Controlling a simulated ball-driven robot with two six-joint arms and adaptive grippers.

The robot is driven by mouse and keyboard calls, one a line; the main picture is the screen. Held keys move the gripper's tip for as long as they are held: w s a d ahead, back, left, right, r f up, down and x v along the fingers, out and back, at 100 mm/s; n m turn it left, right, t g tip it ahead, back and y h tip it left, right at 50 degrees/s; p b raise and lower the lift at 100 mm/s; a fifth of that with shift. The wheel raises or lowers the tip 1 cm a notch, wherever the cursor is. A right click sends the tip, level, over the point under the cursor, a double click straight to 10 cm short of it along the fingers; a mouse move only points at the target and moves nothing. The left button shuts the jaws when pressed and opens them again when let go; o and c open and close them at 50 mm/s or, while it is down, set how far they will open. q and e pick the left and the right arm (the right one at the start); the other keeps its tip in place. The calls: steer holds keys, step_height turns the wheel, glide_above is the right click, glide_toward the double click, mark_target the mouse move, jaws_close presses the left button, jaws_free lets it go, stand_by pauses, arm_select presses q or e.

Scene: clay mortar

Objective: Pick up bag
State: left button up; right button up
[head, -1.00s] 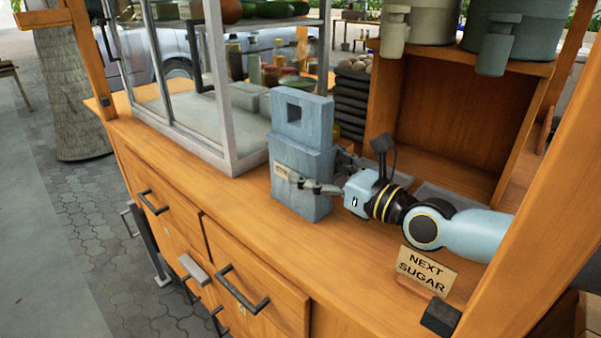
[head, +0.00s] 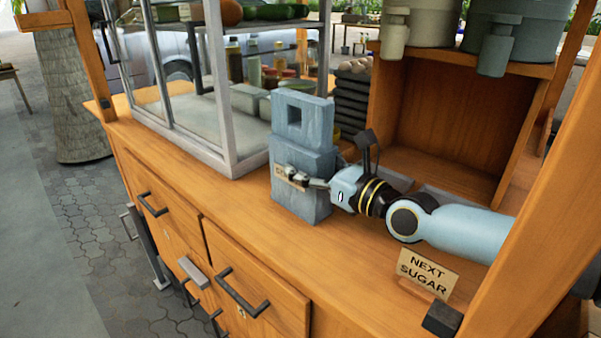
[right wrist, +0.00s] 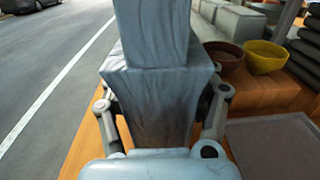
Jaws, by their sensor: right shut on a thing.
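The bag (head: 302,150) is a blue-grey block-like thing with a square hole in its narrower top part and a partly covered label low on its front. It stands upright on the wooden counter. My right gripper (head: 298,180) is shut on its lower body, one finger across the front by the label. In the right wrist view the bag (right wrist: 155,95) fills the middle, with a finger on each side of it. The far finger is mostly hidden in the head view. My left gripper is not in view.
A glass display case (head: 228,110) stands close behind and left of the bag. A "NEXT SUGAR" sign (head: 428,272) is at the counter's front right. Brown (right wrist: 224,56) and yellow (right wrist: 264,57) bowls stand behind. An orange post (head: 545,190) rises at right.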

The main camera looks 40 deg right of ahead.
steer(key=shift+r, duration=0.1)
step_height(320, 180, up, 28)
steer(key=p, duration=2.3)
